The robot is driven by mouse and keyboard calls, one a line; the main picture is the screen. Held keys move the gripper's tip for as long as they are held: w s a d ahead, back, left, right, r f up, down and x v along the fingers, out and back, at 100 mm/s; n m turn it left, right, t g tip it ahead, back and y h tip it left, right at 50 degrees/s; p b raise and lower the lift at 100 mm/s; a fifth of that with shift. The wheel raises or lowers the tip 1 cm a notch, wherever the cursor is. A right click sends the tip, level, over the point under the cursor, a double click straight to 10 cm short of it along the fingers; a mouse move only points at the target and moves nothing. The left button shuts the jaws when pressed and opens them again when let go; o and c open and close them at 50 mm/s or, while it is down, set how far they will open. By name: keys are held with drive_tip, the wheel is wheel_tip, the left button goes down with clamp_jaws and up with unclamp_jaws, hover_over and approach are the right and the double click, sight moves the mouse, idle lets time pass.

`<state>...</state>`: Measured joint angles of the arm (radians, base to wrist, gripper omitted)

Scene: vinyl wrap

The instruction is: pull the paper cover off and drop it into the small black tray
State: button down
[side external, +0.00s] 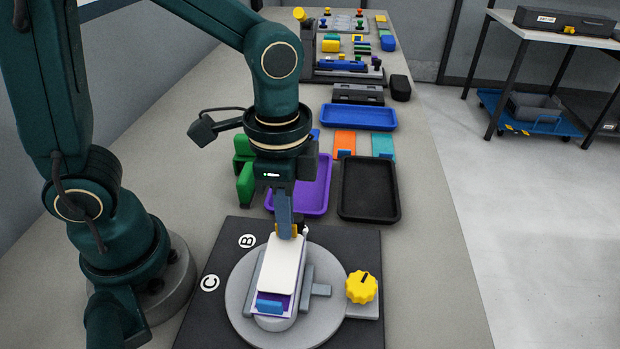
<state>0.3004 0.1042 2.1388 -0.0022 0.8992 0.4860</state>
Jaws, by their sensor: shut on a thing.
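The white paper cover (281,264) lies over a purple-edged piece held on the round grey turntable (243,283). A blue block (270,306) shows at the near end of that piece. My gripper (286,231) points down at the far end of the cover and is shut on the cover there. Its yellow-tipped fingers hide the exact grip. The small black tray (346,213) stands beyond the turntable to the right and is empty.
A purple tray (323,205) is left of the black tray, partly behind my gripper. A yellow knob (361,287) stands right of the turntable. Green blocks (245,183) stand left of my gripper. A blue tray (358,118) and orange and teal pieces lie farther back.

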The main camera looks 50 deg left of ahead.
drive_tip(key=shift+r, duration=0.45)
drive_tip(key=shift+r, duration=3.5)
